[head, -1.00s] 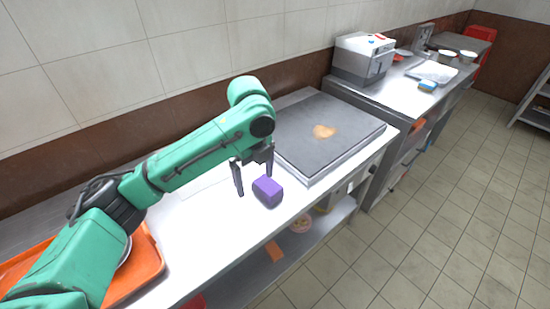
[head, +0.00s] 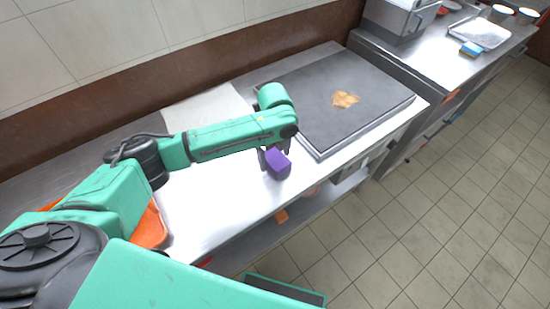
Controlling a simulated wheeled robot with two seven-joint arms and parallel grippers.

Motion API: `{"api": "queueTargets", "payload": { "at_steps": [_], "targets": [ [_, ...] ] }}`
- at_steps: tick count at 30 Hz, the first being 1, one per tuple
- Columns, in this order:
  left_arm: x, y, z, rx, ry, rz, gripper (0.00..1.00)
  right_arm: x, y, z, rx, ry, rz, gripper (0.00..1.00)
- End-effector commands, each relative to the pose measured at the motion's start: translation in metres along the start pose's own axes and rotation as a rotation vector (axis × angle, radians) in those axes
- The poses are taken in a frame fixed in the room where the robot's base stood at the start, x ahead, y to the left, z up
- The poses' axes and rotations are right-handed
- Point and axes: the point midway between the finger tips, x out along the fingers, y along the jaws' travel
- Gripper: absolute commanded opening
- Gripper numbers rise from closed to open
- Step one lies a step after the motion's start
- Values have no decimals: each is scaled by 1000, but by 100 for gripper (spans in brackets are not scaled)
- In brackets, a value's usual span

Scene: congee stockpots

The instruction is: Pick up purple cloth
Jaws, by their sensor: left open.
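The purple cloth (head: 278,163) is a small block-like bundle on the white counter top (head: 215,205), near its front edge and left of the dark griddle plate. My left gripper (head: 270,160) points down right at the cloth. Its dark fingers are open and partly hidden by the wrist and the cloth. I cannot tell whether the cloth lies between the fingers. My right gripper is not in view.
The griddle (head: 320,97), with a brown patch (head: 345,99) on it, stands close to the right of the cloth. An orange tray (head: 150,228) is at the left, partly behind my arm. A lower shelf runs beneath the counter.

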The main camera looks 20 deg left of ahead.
Motion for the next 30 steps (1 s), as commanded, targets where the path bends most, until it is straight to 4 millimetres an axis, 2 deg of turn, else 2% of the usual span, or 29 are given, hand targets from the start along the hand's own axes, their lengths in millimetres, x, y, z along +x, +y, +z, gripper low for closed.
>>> {"api": "queueTargets", "payload": {
  "at_steps": [3,7,8,12,14,23,26,30],
  "targets": [
    [9,0,0,1,0,0,100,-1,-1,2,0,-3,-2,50],
    [9,0,0,1,0,0,100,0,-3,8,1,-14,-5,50],
    [9,0,0,1,0,0,96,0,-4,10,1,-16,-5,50],
    [9,0,0,1,0,0,43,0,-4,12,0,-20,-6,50],
    [9,0,0,1,0,0,20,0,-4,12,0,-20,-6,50],
    [5,0,0,1,0,-2,20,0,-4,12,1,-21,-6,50],
    [-4,-1,0,0,-1,-3,20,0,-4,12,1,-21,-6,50],
    [-31,-1,0,1,-1,-6,20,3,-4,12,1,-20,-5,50]
  ]
}}
